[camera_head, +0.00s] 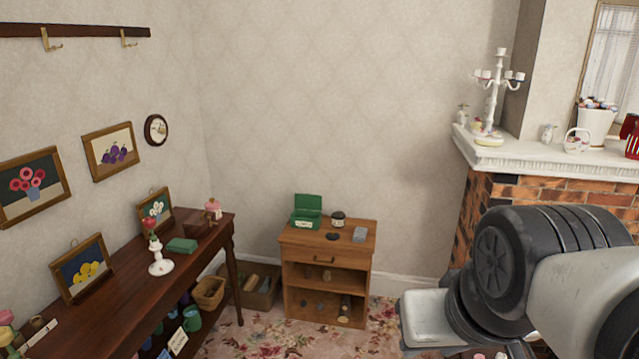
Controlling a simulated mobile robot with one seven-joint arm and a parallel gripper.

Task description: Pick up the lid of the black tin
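A small round black tin (338,219) with a pale band stands on top of the small wooden cabinet (290,238) against the back wall. A flat dark round piece (332,236) lies on the cabinet top just in front of the tin. It may be a lid, but it is too small to tell. I cannot tell whether the tin itself is covered. My gripper is not in view; only links of my arm show at the lower right, well apart from the cabinet.
An open green box (307,211) stands left of the tin, and a grey block (360,234) lies to its right. A long dark table (125,275) runs along the left wall. A brick fireplace (560,190) stands at the right. Patterned carpet (375,335) lies before the cabinet.

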